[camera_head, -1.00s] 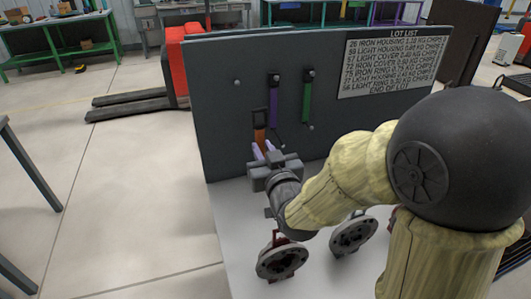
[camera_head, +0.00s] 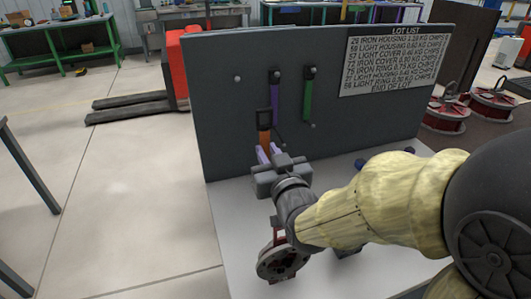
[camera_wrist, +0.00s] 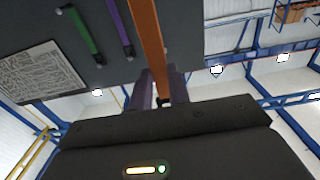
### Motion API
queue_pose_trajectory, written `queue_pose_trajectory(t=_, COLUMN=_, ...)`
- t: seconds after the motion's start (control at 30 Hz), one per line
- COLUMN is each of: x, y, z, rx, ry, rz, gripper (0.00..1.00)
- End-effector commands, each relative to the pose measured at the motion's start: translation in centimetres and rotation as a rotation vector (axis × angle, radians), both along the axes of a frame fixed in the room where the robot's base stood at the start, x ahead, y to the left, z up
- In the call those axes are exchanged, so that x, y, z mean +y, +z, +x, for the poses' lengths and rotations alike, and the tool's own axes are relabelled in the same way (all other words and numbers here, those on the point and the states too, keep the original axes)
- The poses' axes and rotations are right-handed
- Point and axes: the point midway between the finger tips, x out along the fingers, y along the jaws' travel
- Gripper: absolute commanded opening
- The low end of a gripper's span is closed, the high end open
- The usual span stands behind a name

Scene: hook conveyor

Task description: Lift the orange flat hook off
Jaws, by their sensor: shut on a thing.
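The orange flat hook (camera_head: 264,139) is a flat orange strip with a black top end, upright in front of the dark board (camera_head: 220,95). My gripper (camera_head: 268,154) is shut on its lower part, with pale purple fingers on either side. In the wrist view the orange strip (camera_wrist: 148,40) runs up from between my fingers (camera_wrist: 160,92). Whether its black end still touches a peg or the board cannot be told. A purple strip (camera_head: 276,100) and a green strip (camera_head: 307,95) hang to its right.
A lot list (camera_head: 392,62) is on the board's upper right. Below the board is a pale surface (camera_head: 235,225) with a red and grey wheel-like part (camera_head: 282,262), partly behind my arm. More red round parts (camera_head: 446,114) stand at right.

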Motion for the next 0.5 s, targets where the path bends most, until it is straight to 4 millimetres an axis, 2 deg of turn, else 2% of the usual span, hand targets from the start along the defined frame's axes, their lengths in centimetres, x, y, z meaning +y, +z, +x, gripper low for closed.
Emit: queue_pose_trajectory(t=0.5, x=-1.3, y=-0.3, z=-3.3, rx=-0.008, ry=-0.001, rz=0.001, gripper=0.00)
